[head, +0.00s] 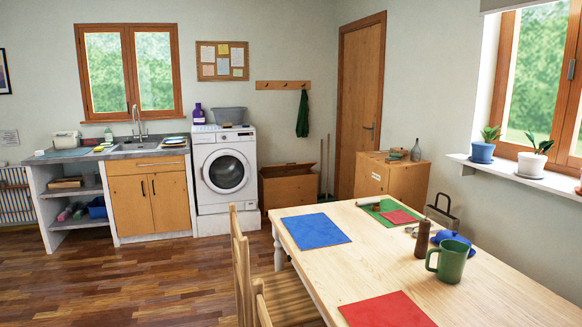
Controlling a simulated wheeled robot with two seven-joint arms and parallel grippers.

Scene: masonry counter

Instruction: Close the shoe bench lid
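The shoe bench (288,191) is a low brown wooden box on the floor by the back wall, between the washing machine and the door. Its lid (287,168) appears raised at the back, tilted up toward the wall. The inside is not visible from here. Neither of my grippers is in view.
A washing machine (226,175) stands left of the bench, and a wooden cabinet (392,178) stands right. A dining table (345,255) with mats and a green mug (453,260), and a chair (243,265), fill the front right. The wooden floor (150,280) at left is clear.

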